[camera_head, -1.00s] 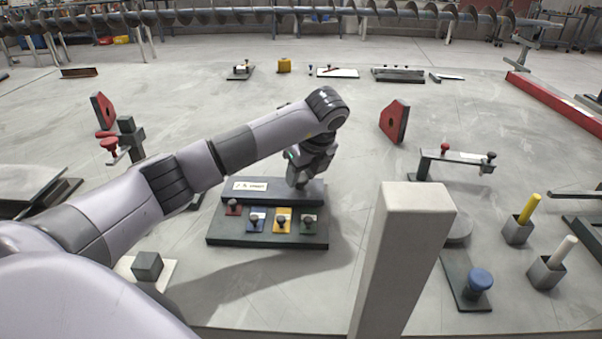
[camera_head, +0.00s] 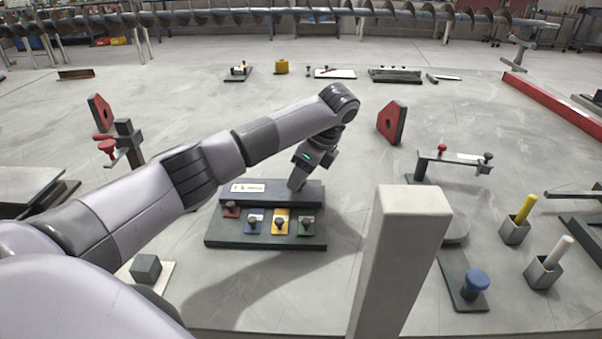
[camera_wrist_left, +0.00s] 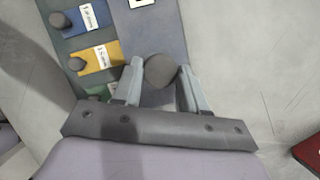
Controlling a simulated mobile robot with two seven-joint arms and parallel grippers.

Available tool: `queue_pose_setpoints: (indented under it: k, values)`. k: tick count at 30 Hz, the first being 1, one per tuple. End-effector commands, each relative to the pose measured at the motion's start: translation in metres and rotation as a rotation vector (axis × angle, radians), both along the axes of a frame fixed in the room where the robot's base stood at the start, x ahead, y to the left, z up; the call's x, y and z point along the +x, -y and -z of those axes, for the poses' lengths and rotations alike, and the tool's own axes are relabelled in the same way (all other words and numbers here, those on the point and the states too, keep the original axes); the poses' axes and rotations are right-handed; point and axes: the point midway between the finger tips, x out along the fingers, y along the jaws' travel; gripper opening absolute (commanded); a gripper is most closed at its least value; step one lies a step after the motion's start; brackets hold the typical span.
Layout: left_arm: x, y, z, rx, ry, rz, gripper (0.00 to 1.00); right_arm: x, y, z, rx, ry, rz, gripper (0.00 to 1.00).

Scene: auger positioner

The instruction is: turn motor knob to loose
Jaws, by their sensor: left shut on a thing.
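A dark panel (camera_head: 225,238) stands on the floor ahead. A raised strip (camera_head: 272,196) along its back carries a white label (camera_head: 247,188), too small to read in the head view. My left gripper (camera_head: 295,185) reaches down to the right part of this strip, its wrist tilted. In the left wrist view my left gripper (camera_wrist_left: 160,82) has its two fingers on either side of a dark round knob (camera_wrist_left: 158,70) and is shut on it. The knob's pointer or setting cannot be made out. The head view hides this knob behind the gripper. My right gripper is not in view.
Small dark knobs on red (camera_head: 231,210), blue (camera_head: 254,222), yellow (camera_head: 280,222) and green (camera_head: 306,226) plates line the panel's front. A pale post (camera_head: 400,270) stands close to its right. A blue-topped knob (camera_head: 475,281) is farther right.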

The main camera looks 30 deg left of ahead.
Motion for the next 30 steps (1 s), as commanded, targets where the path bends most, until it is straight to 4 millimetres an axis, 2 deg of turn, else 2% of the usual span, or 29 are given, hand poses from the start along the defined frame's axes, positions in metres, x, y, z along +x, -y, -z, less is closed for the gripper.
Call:
queue_pose_setpoints:
  k: [9,10,12,23,30]
  values:
    - [0.001,0.000,-0.001,-0.001,0.003,-0.001,0.12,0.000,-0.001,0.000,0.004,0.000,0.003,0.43]
    - [0.001,0.000,-0.001,-0.001,0.003,-0.001,0.45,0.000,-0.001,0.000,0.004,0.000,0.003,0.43]
    - [0.000,0.000,-0.001,-0.001,0.003,-0.001,0.67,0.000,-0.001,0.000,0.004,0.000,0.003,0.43]
    - [0.001,0.002,-0.004,-0.001,0.002,0.000,0.67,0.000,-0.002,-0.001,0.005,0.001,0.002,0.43]
    - [0.003,0.015,-0.040,0.001,0.004,0.000,0.67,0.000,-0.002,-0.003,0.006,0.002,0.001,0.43]
